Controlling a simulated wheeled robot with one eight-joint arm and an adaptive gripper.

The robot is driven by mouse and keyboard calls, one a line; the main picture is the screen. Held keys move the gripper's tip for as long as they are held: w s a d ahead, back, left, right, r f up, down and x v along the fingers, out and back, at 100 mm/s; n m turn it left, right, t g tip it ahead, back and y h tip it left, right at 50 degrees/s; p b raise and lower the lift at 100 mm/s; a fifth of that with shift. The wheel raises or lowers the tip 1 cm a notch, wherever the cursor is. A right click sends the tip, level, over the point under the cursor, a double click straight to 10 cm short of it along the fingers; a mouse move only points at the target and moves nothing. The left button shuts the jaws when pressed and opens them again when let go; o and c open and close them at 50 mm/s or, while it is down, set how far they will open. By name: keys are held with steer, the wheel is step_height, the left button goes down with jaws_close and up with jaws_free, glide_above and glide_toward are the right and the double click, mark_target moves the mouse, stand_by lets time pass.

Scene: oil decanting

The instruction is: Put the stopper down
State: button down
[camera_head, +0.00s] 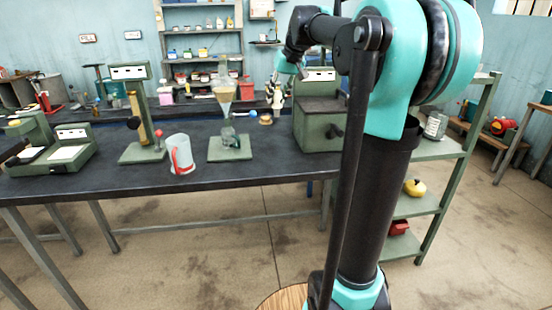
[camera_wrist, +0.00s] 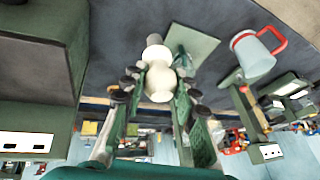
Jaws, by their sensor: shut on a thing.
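My gripper (camera_wrist: 160,84) is shut on a pale, rounded stopper (camera_wrist: 158,66), which shows between the two fingers in the wrist view. A narrower grey end of it points toward the bench top. In the head view my gripper (camera_head: 277,92) hangs above the back of the dark bench (camera_head: 110,178), between the funnel stand and the green instrument.
A clear jug (camera_head: 180,154) with a red handle stands left of the funnel stand. A green instrument (camera_head: 318,122) stands right of my gripper. A green post stand (camera_head: 142,130) is farther left. The bench front between stand and instrument is clear.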

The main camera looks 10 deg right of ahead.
step_height(320, 180, down, 19)
steer(key=shift+f, duration=0.2)
stand_by(0.3)
steer(key=shift+f, duration=0.1)
steer(key=c, duration=1.2)
jaws_free()
steer(key=v, duration=1.2)
steer(key=s+f+h, duration=0.1)
steer(key=s+f, duration=0.7)
steer(key=s+f+m+h, duration=0.1)
steer(key=s+f, duration=0.8)
steer(key=s+d+f+h, duration=0.1)
steer(key=s+f, duration=0.7)
steer(key=s, duration=0.1)
steer(key=shift+s+f+m, duration=0.25)
steer(key=shift+f+m, duration=0.05)
steer(key=shift+m, duration=0.1)
